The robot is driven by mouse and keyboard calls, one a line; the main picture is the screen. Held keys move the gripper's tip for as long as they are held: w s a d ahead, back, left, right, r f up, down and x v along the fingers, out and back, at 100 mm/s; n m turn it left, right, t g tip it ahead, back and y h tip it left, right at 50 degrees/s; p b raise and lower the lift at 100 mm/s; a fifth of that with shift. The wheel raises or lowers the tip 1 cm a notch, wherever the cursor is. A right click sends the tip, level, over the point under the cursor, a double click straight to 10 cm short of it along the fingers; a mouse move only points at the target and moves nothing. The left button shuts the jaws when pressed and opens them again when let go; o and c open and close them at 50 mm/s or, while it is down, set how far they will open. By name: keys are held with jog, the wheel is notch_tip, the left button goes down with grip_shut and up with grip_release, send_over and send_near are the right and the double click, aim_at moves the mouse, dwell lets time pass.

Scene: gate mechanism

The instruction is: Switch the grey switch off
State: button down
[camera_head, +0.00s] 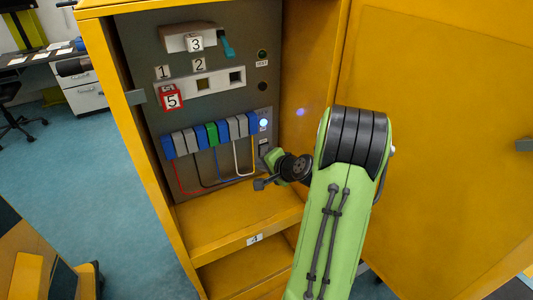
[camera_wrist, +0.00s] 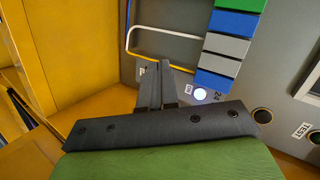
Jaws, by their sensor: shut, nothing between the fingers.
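A small grey and dark element (camera_head: 265,147), which looks like the switch, sits on the grey panel (camera_head: 262,92) below a lit round lamp. Its position cannot be read at this size. My gripper (camera_head: 262,183) is beside the panel's lower right, with its wrist to the right. In the wrist view, my gripper's dark fingers (camera_wrist: 156,82) are together and empty, pointing at the panel near a white and a yellow wire. They hide the panel area behind them, and no switch is clear there. The lit lamp (camera_wrist: 200,94) is just right of the fingers.
A row of blue, grey and green blocks (camera_head: 212,133) with wires below lies left of the gripper. The yellow cabinet's side wall (camera_head: 310,65) and open door (camera_head: 440,130) are close on the right. A shelf edge (camera_head: 240,238) lies below. A red block (camera_head: 171,98) is higher up.

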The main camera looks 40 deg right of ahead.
jog(key=s+d+f+m+h, duration=0.2)
jog(key=s+d+f+m, duration=0.1)
jog(key=d, duration=0.4)
jog(key=shift+s+d+f+m+t+h, duration=0.2)
jog(key=shift+d+f+m+t+h, duration=0.15)
jog(key=shift+m, duration=0.45)
jog(key=b, duration=0.1)
send_near(264, 149)
notch_tip(264, 149, down, 3)
jog(key=w, duration=0.2)
jog(key=w+d, duration=0.1)
jog(key=w, duration=0.2)
jog(key=shift+d+r, duration=0.2)
jog(key=shift+d, duration=0.05)
jog(key=shift+w+d, duration=0.15)
jog(key=shift+w, duration=0.15)
jog(key=shift+r, duration=0.1)
